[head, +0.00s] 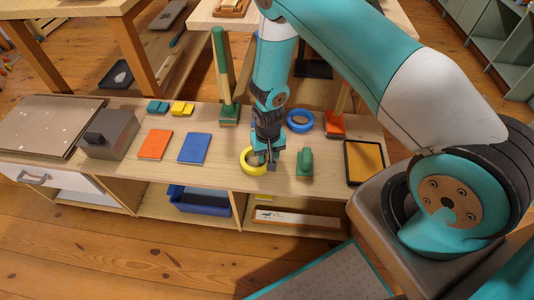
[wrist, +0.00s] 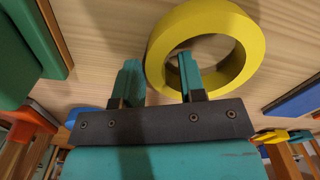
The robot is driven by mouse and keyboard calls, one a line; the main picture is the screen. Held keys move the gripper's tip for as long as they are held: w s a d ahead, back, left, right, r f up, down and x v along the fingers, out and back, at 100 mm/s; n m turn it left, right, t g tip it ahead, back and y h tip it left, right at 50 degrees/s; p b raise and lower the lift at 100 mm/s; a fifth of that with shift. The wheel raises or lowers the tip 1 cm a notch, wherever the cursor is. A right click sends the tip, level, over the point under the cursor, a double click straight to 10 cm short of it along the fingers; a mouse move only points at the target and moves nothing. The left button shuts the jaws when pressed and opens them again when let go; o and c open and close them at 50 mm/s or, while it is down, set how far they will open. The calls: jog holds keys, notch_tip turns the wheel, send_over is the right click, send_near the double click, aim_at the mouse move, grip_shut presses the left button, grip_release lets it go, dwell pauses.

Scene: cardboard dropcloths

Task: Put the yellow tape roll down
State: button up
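The yellow tape roll (head: 244,163) is at the front middle of the wooden bench (head: 225,180), at or just above its top; I cannot tell whether it touches. In the wrist view the yellow tape roll (wrist: 237,65) shows as a ring with its hole visible. My gripper (head: 268,165) points down at the roll's right side. In the wrist view my gripper (wrist: 160,78) has one finger outside the ring and one inside its hole. The fingers appear closed on the ring's wall between them.
A green block-like tool (head: 305,164) stands close right of the roll, and a black-edged yellow pad (head: 365,162) lies farther right. A blue tape roll (head: 300,121) is behind. Blue (head: 194,148) and orange (head: 155,144) flat pieces lie left. Bare wood shows between them.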

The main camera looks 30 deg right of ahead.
jog(key=shift+o, duration=0.2)
jog(key=s+a+r+n+y+p, duration=0.1)
jog(key=a+r+p, duration=0.15)
jog(key=r, duration=1.85)
jog(key=s+a+r+n+y, duration=0.1)
jog(key=s+a+r+n, duration=0.2)
jog(key=s+r, duration=0.7)
jog(key=s+a+r+n+y, duration=0.2)
jog(key=s+r+n, duration=0.3)
jog(key=s+r, duration=0.5)
notch_tip(320, 180, up, 3)
jog(key=shift+s+a+n, duration=0.3)
jog(key=shift+s+a, duration=0.1)
jog(key=shift+a, duration=0.5)
jog(key=shift+r, duration=0.1)
notch_tip(320, 180, up, 18)
jog(key=p, duration=1.7)
jog(key=shift+f+p, duration=0.2)
jog(key=shift+p, duration=0.15)
